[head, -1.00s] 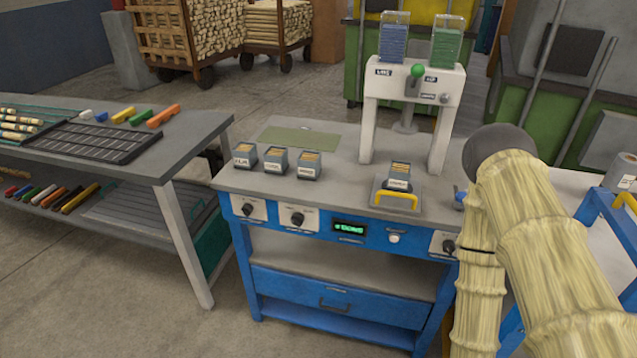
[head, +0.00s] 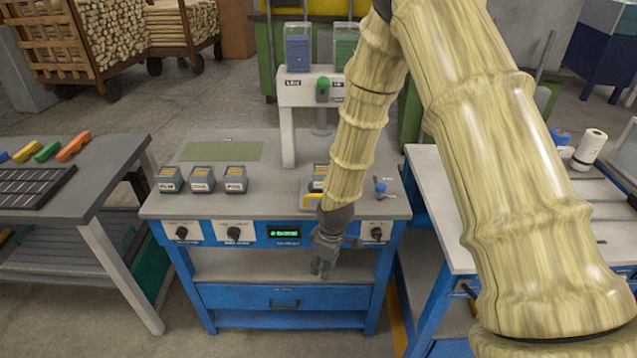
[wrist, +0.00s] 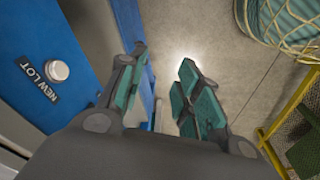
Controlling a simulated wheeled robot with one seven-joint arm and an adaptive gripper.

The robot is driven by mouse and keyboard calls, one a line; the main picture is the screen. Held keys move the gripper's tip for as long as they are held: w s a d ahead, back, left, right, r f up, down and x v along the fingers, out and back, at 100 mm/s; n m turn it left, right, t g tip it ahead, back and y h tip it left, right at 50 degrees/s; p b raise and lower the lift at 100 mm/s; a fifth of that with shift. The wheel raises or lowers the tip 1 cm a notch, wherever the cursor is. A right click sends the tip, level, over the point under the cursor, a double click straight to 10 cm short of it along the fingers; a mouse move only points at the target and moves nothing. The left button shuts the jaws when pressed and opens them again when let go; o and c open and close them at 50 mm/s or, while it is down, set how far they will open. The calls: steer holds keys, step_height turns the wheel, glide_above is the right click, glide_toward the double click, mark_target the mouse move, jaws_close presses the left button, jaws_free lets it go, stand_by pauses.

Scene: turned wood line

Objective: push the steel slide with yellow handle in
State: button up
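The steel slide (head: 309,186) with its yellow handle (head: 312,202) lies at the front of the grey bench top. A small labelled box (head: 320,176) stands on it, and my arm hides its right part. My gripper (head: 318,270) hangs in front of the blue panel, below the handle and apart from it. In the wrist view my gripper (wrist: 160,88) has its two teal fingers apart, with nothing between them. The slide and handle do not show in the wrist view.
A white press frame (head: 288,135) stands behind the slide. Three labelled boxes (head: 202,178) stand to the left. A blue-knobbed lever (head: 381,188) is right of my arm. The wrist view shows a white button marked NEW LOT (wrist: 57,70) beside my gripper.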

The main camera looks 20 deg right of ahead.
mark_target(318, 195)
steer(key=w+d+r+n+p, duration=0.15)
steer(key=w+r, duration=0.25)
steer(key=r, duration=0.4)
steer(key=w+r+n+t+h+p, duration=0.15)
steer(key=w+r, duration=0.25)
steer(key=r, duration=0.4)
steer(key=w+d+r+n, duration=0.1)
steer(key=w+r+n, duration=0.1)
steer(key=w+r, duration=0.45)
steer(key=shift+s+a+f+p+x, duration=0.1)
steer(key=shift+s+p+x, duration=0.3)
steer(key=shift+x, duration=1.05)
steer(key=shift+s+a+f+p+x, duration=0.15)
steer(key=shift+p+x, duration=0.5)
steer(key=shift+x, duration=0.75)
steer(key=shift+s+r+p+x, duration=0.1)
steer(key=shift+s+p+x, duration=0.35)
steer(key=shift+x, duration=1)
steer(key=shift+w, duration=0.1)
jaws_close()
